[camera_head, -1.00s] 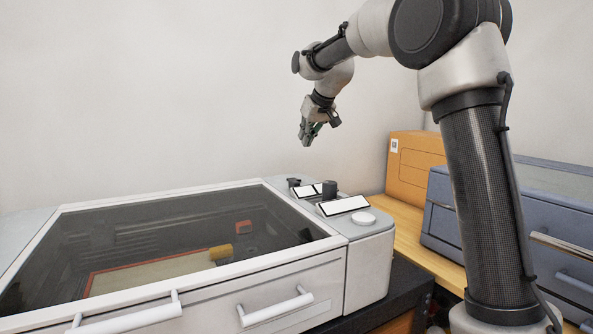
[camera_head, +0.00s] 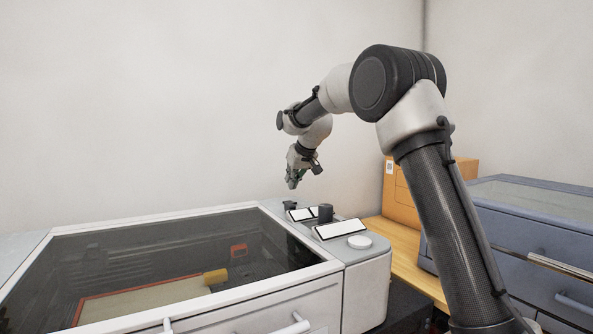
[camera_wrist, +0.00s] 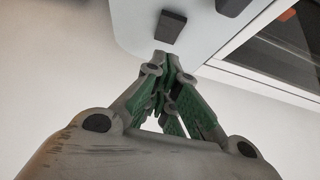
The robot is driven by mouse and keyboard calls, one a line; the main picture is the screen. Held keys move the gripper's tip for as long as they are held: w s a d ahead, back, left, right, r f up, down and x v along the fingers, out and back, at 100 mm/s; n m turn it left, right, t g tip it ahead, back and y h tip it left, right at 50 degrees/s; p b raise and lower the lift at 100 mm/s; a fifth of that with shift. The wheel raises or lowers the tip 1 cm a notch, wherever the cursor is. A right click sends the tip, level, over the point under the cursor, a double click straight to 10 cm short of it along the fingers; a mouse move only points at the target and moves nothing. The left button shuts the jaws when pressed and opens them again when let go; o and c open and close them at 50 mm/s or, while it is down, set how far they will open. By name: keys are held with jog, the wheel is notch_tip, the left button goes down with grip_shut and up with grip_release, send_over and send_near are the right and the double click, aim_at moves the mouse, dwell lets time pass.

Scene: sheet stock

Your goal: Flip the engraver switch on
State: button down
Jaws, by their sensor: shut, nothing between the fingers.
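The engraver (camera_head: 368,280) is a pale grey machine with a dark glazed lid. Its control strip, right of the lid, bears a small black switch-like part (camera_head: 289,205) at the back and a taller black knob (camera_head: 326,213). Which one is the switch is not labelled legibly, and its on or off position cannot be told. My gripper (camera_head: 292,185) is shut and empty, just above the back end of the strip. In the wrist view, the green-padded fingers (camera_wrist: 162,62) point at a dark block (camera_wrist: 170,27) on the pale panel, with a small gap seeming to remain.
White label plates (camera_head: 340,229) and a round white button (camera_head: 360,242) sit on the strip. Under the lid (camera_head: 120,262) are a framed sheet and small blocks. An orange box (camera_head: 400,197) and a blue-grey cabinet (camera_head: 500,230) stand at the right. A wall is behind.

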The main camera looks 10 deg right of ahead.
jog(key=shift+s+f, duration=0.15)
jog(key=shift+f, duration=1.9)
jog(key=shift+f, duration=0.1)
jog(key=shift+s+d+f, duration=0.1)
jog(key=shift+s+f, duration=0.15)
jog(key=shift+f, duration=0.15)
jog(key=shift+w+a+r, duration=0.2)
jog(key=shift+w+r, duration=0.15)
jog(key=shift+w, duration=0.35)
